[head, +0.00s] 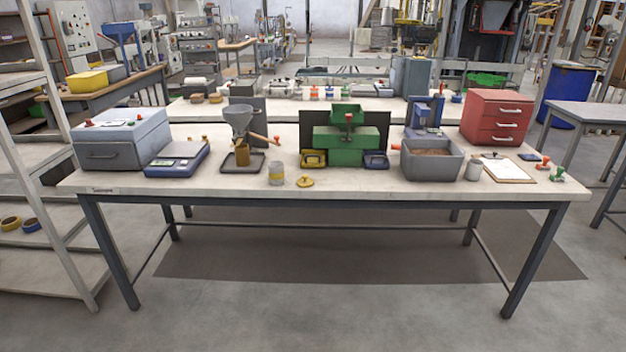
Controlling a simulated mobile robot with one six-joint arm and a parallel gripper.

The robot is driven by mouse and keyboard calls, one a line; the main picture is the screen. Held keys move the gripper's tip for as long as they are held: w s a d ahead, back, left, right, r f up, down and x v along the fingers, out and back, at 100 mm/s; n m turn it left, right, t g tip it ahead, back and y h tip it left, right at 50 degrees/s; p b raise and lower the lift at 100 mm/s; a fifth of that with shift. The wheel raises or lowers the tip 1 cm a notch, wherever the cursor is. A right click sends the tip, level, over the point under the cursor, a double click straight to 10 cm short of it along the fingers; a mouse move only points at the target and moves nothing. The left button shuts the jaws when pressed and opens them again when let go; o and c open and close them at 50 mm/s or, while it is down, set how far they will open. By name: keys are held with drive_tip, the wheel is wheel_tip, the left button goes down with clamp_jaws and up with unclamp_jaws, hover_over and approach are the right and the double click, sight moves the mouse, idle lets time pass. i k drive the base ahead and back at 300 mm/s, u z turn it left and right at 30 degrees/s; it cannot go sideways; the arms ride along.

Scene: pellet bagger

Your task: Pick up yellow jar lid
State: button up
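The yellow jar lid (305,182) is a small round disc with a knob on top. It lies on the pale workbench (400,187) near the front edge, left of the middle. A clear jar (276,174) with a yellowish band stands upright just left of the lid, apart from it. I see nothing on top of the lid. My gripper is not in this view.
Behind the lid stand a green machine (345,146) and a yellow tray (313,158). A funnel stand (241,125), blue scale (177,160), grey bin (431,160) and red drawer cabinet (496,117) share the bench. Bench surface right of the lid is clear.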

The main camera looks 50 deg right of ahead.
sight(304, 181)
drive_tip(key=u, duration=0.05)
drive_tip(key=i, duration=1)
drive_tip(key=z, duration=0.05)
